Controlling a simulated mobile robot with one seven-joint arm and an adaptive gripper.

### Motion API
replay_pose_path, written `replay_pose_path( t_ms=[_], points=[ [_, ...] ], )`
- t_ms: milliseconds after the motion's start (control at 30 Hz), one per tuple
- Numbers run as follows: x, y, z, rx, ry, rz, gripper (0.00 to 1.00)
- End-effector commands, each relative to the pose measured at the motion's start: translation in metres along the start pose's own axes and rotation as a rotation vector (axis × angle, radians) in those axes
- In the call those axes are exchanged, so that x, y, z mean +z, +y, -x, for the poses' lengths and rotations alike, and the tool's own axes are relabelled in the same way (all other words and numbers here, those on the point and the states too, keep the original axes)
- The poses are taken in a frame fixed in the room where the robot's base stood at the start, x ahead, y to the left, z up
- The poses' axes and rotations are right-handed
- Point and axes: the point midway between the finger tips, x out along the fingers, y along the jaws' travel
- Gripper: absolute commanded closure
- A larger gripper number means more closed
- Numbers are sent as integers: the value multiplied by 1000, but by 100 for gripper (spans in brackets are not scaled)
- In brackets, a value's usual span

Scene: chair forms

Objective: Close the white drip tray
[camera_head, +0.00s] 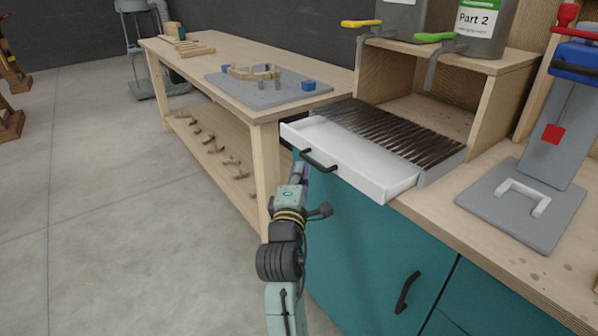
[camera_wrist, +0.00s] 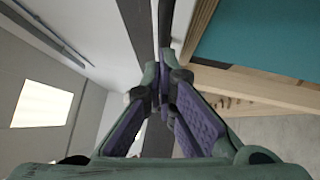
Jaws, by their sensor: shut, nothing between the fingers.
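The white drip tray (camera_head: 345,158) sticks out from under a dark slatted grate (camera_head: 400,135) on the bench, above a teal cabinet. A black bar handle (camera_head: 320,162) is on its front. My gripper (camera_head: 301,168) is at the left end of this handle, just in front of the tray's front face. The fingers are purple-padded and also show in the wrist view (camera_wrist: 164,76); they are shut with nothing between them. A dark bar close beyond the fingertips in the wrist view looks like the handle. I cannot tell whether the fingers touch it.
The teal cabinet (camera_head: 345,225) with its own black handle (camera_head: 407,292) is below the tray. A wooden workbench (camera_head: 225,62) stands at the left. A wooden box (camera_head: 500,85) with clamps and containers is behind the grate. A grey fixture (camera_head: 530,215) lies at the right. The floor at left is clear.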

Motion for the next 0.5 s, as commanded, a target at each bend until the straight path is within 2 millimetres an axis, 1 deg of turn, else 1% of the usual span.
replay_pose_path(
  t_ms=[133, 300, 400, 500],
  points=[
    [15, -2, -14, -1, -4, 1, 100],
    [48, -12, -46, -1, -6, 1, 100],
    [63, -17, -62, -1, -5, 1, 100],
    [74, -20, -73, 0, -4, 1, 100]
  ],
)
